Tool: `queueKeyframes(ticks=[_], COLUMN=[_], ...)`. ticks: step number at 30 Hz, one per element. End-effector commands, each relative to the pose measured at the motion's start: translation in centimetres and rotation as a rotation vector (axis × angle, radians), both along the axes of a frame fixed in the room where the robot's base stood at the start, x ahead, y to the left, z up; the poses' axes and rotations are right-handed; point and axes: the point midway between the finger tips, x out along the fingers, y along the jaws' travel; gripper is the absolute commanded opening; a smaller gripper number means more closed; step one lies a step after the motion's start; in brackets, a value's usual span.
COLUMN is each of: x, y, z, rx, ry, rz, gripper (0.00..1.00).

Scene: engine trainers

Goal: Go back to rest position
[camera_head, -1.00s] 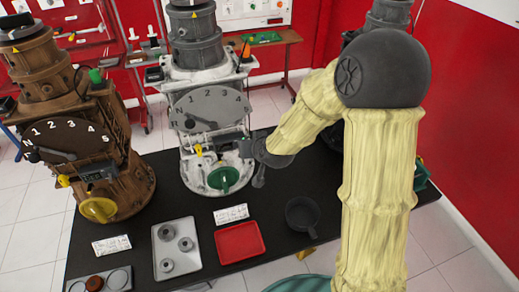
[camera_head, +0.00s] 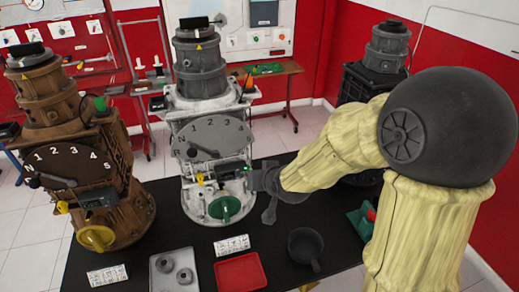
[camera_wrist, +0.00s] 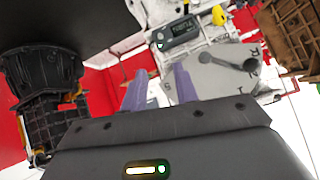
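My gripper (camera_head: 262,181) is at the right side of the white engine trainer (camera_head: 212,150) in the head view, beside the small dark box with a display (camera_head: 230,172). My own wrist partly hides the fingers there. In the wrist view, the two purple fingers of my gripper (camera_wrist: 160,84) stand apart with nothing between them. Beyond them are the grey numbered dial plate (camera_wrist: 222,75) and the display box (camera_wrist: 180,32). I cannot tell whether the fingers touch the trainer.
A brown engine trainer (camera_head: 70,160) stands at the left and a dark one (camera_head: 375,75) behind my arm. On the black table (camera_head: 150,225) are a grey tray with parts (camera_head: 158,283), a red tray (camera_head: 240,272), a dark pan (camera_head: 305,246) and a green box (camera_head: 358,222).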

Motion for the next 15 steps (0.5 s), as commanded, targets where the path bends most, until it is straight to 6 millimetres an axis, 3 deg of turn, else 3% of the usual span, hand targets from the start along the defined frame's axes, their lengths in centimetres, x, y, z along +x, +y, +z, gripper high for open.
queueKeyframes(ticks=[5,8,11,15], x=[-0.3,-1.6,-4.0,-9.1], y=[-0.5,-2.2,-5.0,-9.5], z=[-0.2,-0.9,-2.0,-3.3], rx=[-0.014,-0.057,-0.122,-0.200], ry=[0.017,0.074,0.181,0.372], rz=[-0.004,-0.018,-0.046,-0.095], gripper=[0.30,0.30,0.30,0.30])
